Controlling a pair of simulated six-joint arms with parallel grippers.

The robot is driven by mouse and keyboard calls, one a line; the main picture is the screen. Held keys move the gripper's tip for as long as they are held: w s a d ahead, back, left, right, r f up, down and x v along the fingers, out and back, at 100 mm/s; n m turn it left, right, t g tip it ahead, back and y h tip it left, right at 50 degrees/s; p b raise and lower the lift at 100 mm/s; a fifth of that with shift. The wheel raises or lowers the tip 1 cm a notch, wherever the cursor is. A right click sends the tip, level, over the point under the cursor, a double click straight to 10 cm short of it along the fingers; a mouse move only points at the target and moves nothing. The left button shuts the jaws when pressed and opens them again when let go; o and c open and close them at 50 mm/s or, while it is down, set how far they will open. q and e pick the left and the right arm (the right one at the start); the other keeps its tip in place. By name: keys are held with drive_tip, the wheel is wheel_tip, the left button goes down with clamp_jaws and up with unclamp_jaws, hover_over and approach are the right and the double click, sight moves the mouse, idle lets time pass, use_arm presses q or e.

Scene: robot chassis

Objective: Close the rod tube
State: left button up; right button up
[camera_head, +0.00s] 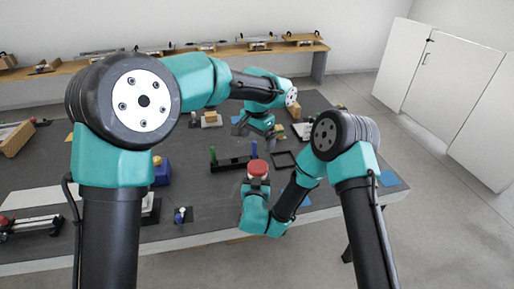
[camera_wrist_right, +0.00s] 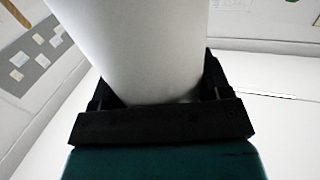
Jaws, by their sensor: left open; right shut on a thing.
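A tube with a red round top (camera_head: 257,168) stands out from my right gripper (camera_head: 257,184). In the right wrist view it is a wide, pale white cylinder (camera_wrist_right: 158,50) between the black jaws (camera_wrist_right: 158,105) of my right gripper, which is shut on it. I cannot tell whether the red top is a lid. My left gripper (camera_head: 268,132) is open above the table, farther back than the tube and apart from it. Its fingertips are small and partly hidden by its wrist. A black rack (camera_head: 231,164) holds a green rod (camera_head: 213,155) and a blue rod (camera_head: 254,149).
The dark table (camera_head: 200,222) carries a blue box (camera_head: 161,173) at left and a black square frame (camera_head: 283,160) right of the rack. Small wooden blocks lie near the back. My arms cover much of the table.

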idle(0.3)
drive_tip(key=o, duration=1.4)
drive_tip(key=shift+c, duration=0.2)
